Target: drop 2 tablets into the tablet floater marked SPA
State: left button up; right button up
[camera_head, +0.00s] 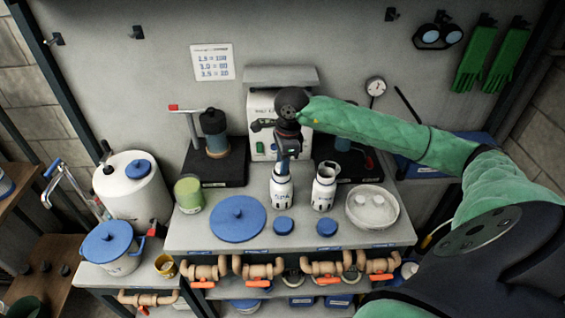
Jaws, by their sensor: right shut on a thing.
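Two open white bottle-like floaters stand upright on the grey bench: the left floater (281,190) and the right floater (324,188). Both have dark lettering on the front, too small for me to read. A round white dish (372,214) to their right holds white tablets (375,199). My right gripper (283,167) points down right over the mouth of the left floater. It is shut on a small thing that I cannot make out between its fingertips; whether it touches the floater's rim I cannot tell. My left gripper is not in view.
Two blue caps (284,225) lie in front of the floaters. A large blue lid (238,218) and a green cup (189,193) are to the left. Scale-like stands (215,165) are behind. Pipes with orange handles (257,283) run below the bench's front edge.

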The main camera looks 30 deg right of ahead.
dwell(0.3)
jog(key=o, duration=1)
jog(key=shift+o, duration=0.2)
jog(key=shift+r, duration=3)
